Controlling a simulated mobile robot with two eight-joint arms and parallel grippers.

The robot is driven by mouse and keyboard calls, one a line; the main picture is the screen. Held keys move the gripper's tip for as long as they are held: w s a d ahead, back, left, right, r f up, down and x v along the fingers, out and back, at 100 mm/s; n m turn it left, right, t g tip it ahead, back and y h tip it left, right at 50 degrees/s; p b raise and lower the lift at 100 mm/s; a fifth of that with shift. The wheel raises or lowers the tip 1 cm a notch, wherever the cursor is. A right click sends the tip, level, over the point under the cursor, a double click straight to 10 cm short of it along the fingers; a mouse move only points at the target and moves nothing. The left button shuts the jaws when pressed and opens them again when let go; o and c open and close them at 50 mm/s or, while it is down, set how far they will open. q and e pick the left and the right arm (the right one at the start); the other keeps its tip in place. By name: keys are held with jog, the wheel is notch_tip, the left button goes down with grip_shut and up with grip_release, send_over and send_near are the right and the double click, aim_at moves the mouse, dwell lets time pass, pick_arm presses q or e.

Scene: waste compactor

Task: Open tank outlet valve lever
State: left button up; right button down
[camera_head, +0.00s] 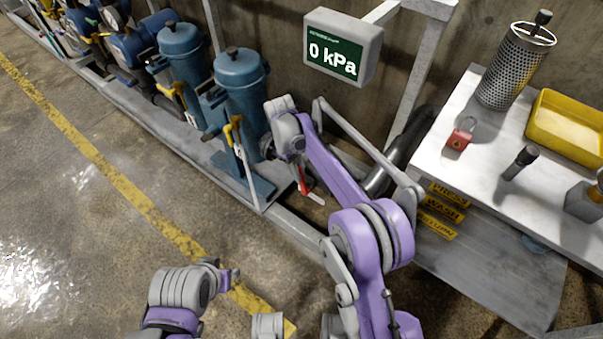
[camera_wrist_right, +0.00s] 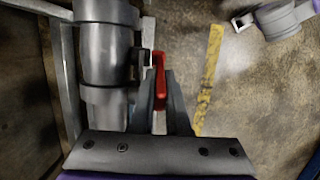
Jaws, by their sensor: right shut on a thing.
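A red valve lever (camera_head: 303,181) shows in the head view just below my right wrist, low beside the pipework. In the right wrist view the red lever (camera_wrist_right: 159,84) stands between the two fingers of my right gripper (camera_wrist_right: 160,92), which is shut on it. A dark bracket and a thick grey pipe (camera_wrist_right: 105,50) lie left of the lever. In the head view my wrist mostly hides the right gripper's fingers and the valve body. My left gripper (camera_head: 228,278) is at the lower left, away from the valve, with its finger gap unclear.
Blue filter housings (camera_head: 240,85) with yellow-handled valves (camera_head: 232,131) stand left of my right arm. A display (camera_head: 343,47) reads 0 kPa. A white table (camera_head: 462,165) at right holds a yellow tray (camera_head: 570,124), a red padlock (camera_head: 460,138) and a mesh cylinder (camera_head: 513,68). Floor at left is clear.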

jog(key=c, duration=0.9)
grip_release()
jog(key=p+v, duration=0.2)
jog(key=v, duration=0.8)
jog(key=shift+r, duration=0.4)
jog(key=shift+w+a, duration=0.1)
jog(key=shift+a, duration=0.05)
